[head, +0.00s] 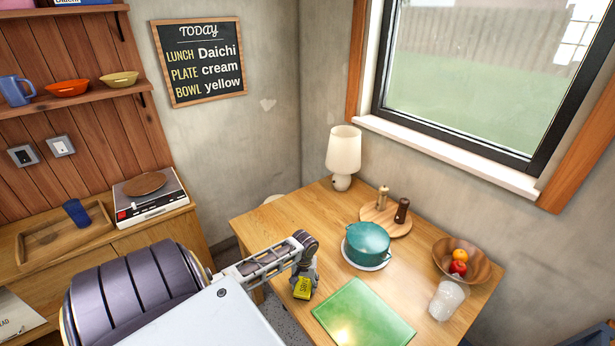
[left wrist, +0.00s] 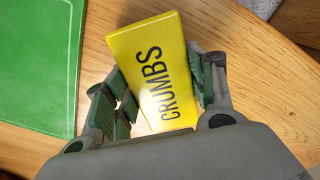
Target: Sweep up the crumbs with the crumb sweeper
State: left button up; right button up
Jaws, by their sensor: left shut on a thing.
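The yellow crumb sweeper (head: 302,289), a block marked CRUMBS, is at the left part of the wooden table (head: 262,222). My left gripper (head: 303,281) is shut on it from above. In the left wrist view the sweeper (left wrist: 163,62) sits between the two green-padded fingers, its label facing the camera. I cannot tell whether its underside touches the table. A green mat (head: 363,316) lies just right of the sweeper in the head view; it also shows at the left of the left wrist view (left wrist: 35,60). I can make out no crumbs. My right gripper is not in view.
A teal pot (head: 366,243) stands on a white plate behind the mat. Behind it are a lamp (head: 343,155) and a round board (head: 372,219) with two mills. A fruit bowl (head: 479,262) and a clear cup (head: 446,300) stand at the right.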

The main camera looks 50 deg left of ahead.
pick_arm(q)
jog(key=shift+s+f, duration=0.2)
jog(key=shift+s, duration=0.15)
jog(key=shift+r, duration=0.1)
jog(key=shift+w+r, duration=0.15)
jog(key=shift+r, duration=2.9)
jog(key=shift+r, duration=1.5)
